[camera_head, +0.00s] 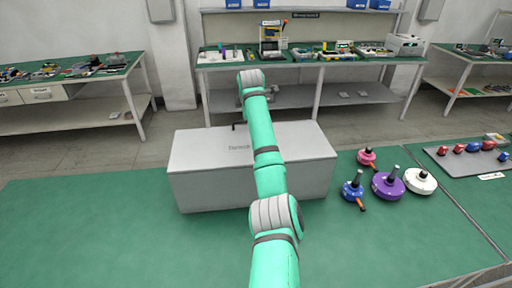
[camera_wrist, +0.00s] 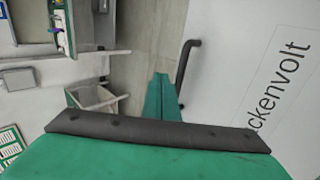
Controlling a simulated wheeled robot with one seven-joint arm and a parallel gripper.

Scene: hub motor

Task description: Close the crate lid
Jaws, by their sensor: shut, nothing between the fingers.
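The grey crate (camera_head: 215,190) stands on the green table in the head view. Its lid (camera_head: 205,150) looks flat on top, and I see no gap along the front edge. A dark handle (camera_head: 238,126) sits at the lid's far edge, partly behind my arm. In the wrist view the lid (camera_wrist: 225,75) shows lettering, with the dark handle (camera_wrist: 186,75) along its edge. My gripper (camera_wrist: 162,82) is shut and empty, just beside the handle; whether they touch I cannot tell. The fingers are hidden in the head view, where my arm reaches across the lid.
Pink (camera_head: 367,157), blue (camera_head: 353,190), purple (camera_head: 388,184) and white (camera_head: 420,181) hub motor parts stand right of the crate. A grey tray (camera_head: 462,175) with small red and blue pieces lies farther right. The table's left side is clear. Workbenches (camera_head: 230,62) stand behind.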

